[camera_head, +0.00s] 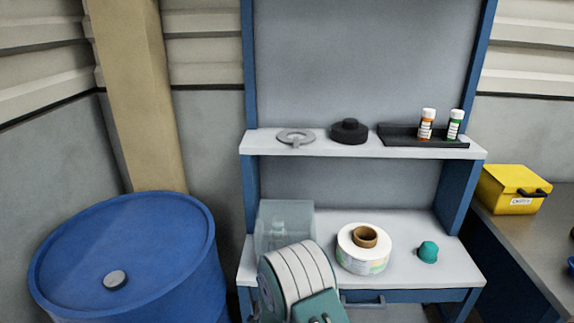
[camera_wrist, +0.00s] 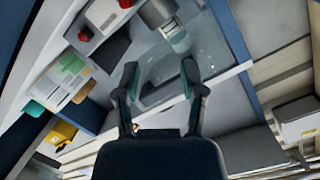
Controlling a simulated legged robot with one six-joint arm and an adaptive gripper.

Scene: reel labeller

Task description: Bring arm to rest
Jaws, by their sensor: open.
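My gripper (camera_wrist: 160,76) shows in the wrist view with its two dark teal-tipped fingers spread apart. Nothing is held between them. The fingers point toward the workbench, and a grey surface shows beyond them; I cannot tell the distance. In the head view my gripper cannot be made out. The workbench (camera_head: 448,272) there carries a white label reel (camera_head: 363,258) with a brown core, and a teal cap (camera_head: 428,252) to its right. A translucent box (camera_head: 285,218) stands at the left of the bench.
An upper shelf (camera_head: 340,149) holds a grey ring (camera_head: 296,136), a black round piece (camera_head: 348,131) and a dark tray (camera_head: 396,136) with two bottles. A blue drum (camera_head: 150,240) stands left. A yellow box (camera_head: 512,190) sits on the right-hand counter.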

